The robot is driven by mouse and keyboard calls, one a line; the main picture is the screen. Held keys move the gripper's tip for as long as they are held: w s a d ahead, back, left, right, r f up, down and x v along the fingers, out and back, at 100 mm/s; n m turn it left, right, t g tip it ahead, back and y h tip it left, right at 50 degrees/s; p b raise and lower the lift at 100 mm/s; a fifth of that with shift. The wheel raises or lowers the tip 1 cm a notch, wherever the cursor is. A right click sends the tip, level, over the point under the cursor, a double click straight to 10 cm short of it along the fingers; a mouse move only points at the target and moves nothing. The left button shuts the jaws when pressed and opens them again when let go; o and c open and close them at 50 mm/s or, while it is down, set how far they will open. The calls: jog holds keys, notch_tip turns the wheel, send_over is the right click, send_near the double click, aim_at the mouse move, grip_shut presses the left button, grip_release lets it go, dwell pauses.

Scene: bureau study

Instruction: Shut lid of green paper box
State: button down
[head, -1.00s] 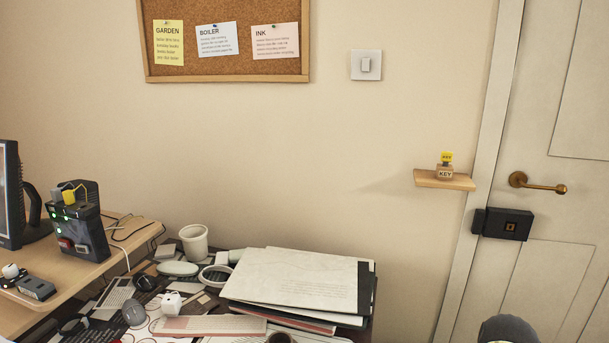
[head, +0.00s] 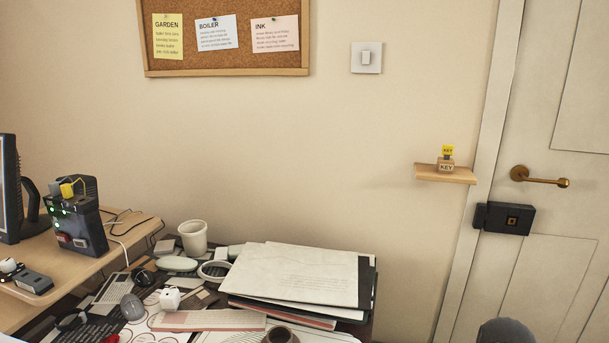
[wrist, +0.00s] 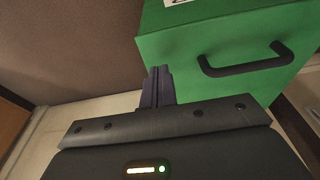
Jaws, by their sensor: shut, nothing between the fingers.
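The green paper box (wrist: 195,55) shows in the wrist view at the upper right, close in front of my gripper. A black bar handle (wrist: 245,60) is on its green face, and a bit of a white label shows at the top edge. Whether its lid is open or shut cannot be told from here. My gripper (wrist: 158,72) is shut and empty, its fingertips beside the lower left edge of the green face; contact cannot be told. The head view does not show the box or the gripper fingers.
In the head view, a cluttered desk has a paper stack (head: 300,275), a white cup (head: 193,237) and a black device (head: 77,215). A small shelf (head: 445,174) holds a key block. A door (head: 560,150) with a brass handle is at the right.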

notch_tip(320, 180, up, 7)
jog(key=p, duration=0.5)
dwell(0.3)
jog(key=w+a+r+n, duration=0.1)
jog(key=a+r, duration=0.5)
jog(key=r, duration=0.6)
jog(key=w+a+r+n, duration=0.1)
jog(key=a+r, duration=0.5)
jog(key=r, duration=0.6)
jog(key=s+a+r+n, duration=0.1)
jog(key=s+a+r, duration=1.2)
jog(key=s+r, duration=0.2)
notch_tip(320, 180, up, 24)
jog(key=p, duration=2.4)
jog(key=shift+r+y, duration=0.2)
jog(key=shift+y, duration=0.1)
